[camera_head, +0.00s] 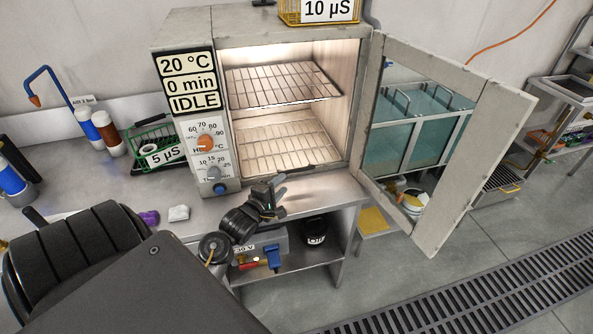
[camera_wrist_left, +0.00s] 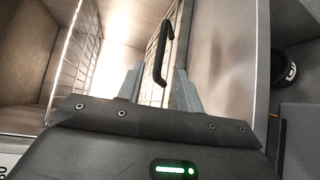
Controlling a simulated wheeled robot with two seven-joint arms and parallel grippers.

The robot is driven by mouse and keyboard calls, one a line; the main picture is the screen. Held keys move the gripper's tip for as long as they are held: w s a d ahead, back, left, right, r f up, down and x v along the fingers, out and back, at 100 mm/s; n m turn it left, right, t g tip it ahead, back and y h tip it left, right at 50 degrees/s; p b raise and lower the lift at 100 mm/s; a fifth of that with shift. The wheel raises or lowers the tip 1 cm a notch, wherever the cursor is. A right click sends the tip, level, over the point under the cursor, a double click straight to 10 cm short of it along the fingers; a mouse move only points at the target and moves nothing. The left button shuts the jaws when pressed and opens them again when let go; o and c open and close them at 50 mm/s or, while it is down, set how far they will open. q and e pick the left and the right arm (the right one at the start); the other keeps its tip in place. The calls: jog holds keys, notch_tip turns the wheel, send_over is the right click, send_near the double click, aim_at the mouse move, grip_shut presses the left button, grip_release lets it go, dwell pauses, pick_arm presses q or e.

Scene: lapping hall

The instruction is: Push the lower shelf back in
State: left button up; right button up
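The oven (camera_head: 215,120) stands on the bench with its glass door (camera_head: 465,165) swung wide open to the right. Inside, the upper wire shelf (camera_head: 283,82) sits at mid-height, and the lower shelf (camera_head: 283,147) lies near the floor of the chamber. A dark handle (camera_head: 298,169) runs along the lower shelf's front, close to the oven opening; the left wrist view also shows a black handle (camera_wrist_left: 163,50). My left gripper (camera_head: 280,183) is at the opening, just in front of this handle. Its two fingers (camera_wrist_left: 158,85) are apart, with the handle's end between them; contact is unclear. My right gripper is out of view.
A yellow basket (camera_head: 320,11) sits on the oven. A green basket (camera_head: 155,142) and bottles (camera_head: 105,130) stand left of it. Below the bench are a power unit (camera_head: 262,248) and a black jar (camera_head: 315,230).

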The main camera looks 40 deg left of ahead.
aim_at(297, 170)
pick_arm(q)
jog(key=p+x, duration=0.1)
jog(key=x, duration=0.9)
jog(key=shift+w, duration=0.1)
jog(key=shift+c, duration=0.2)
grip_shut()
